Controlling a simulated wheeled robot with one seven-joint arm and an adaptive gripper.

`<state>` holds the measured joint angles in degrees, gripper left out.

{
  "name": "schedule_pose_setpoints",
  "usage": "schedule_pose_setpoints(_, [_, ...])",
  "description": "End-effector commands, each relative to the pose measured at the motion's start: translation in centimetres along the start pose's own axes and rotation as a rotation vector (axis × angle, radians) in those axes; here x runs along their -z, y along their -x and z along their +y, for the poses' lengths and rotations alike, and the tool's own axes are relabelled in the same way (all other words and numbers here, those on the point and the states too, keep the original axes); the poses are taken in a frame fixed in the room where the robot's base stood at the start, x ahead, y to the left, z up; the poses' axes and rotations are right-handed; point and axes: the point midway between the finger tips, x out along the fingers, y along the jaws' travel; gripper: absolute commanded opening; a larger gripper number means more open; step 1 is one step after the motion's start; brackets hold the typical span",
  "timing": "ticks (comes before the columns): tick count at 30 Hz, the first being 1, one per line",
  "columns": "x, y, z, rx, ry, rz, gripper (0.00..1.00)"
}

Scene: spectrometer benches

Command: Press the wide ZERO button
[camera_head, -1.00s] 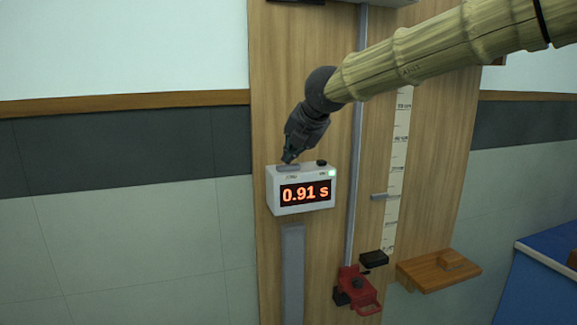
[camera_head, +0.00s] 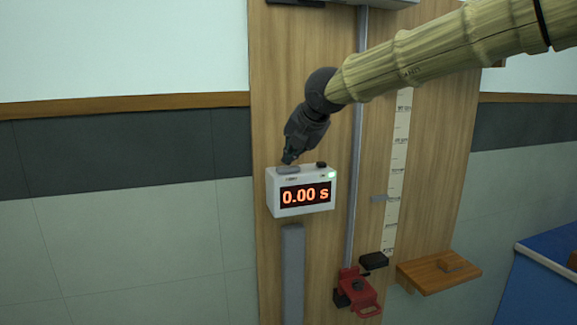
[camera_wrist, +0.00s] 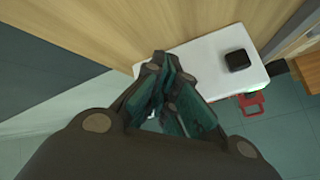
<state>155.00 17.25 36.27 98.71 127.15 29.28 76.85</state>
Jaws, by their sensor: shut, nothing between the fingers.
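The white timer box (camera_head: 273,202) stands in front of the wooden board, and its display (camera_head: 306,195) reads 0.00 s in orange. The wide grey button (camera_head: 288,170) is on the left of its top. A small black button (camera_head: 321,165) is on the right of the top; it also shows in the wrist view (camera_wrist: 237,60). My gripper (camera_head: 288,158) is shut and empty, pointing down with its tips at the wide button. I cannot tell whether they touch it. In the wrist view my fingers (camera_wrist: 160,62) hide the wide button.
A vertical metal rail (camera_head: 355,180) and a white scale (camera_head: 397,165) run down the board right of the box. A red clamp (camera_head: 358,290), a black block (camera_head: 374,260) and a wooden shelf (camera_head: 438,273) are lower right. Left of the board is clear wall.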

Motion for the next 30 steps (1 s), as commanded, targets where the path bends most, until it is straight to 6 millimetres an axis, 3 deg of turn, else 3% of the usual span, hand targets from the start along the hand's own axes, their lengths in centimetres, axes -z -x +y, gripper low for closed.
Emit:
schedule_pose_setpoints(16, [-0.5,0.7,0.5,-0.001,0.000,-0.001,0.00])
schedule_pose_setpoints(30, [-2.3,3.0,2.3,-0.002,-0.001,-0.001,0.00])
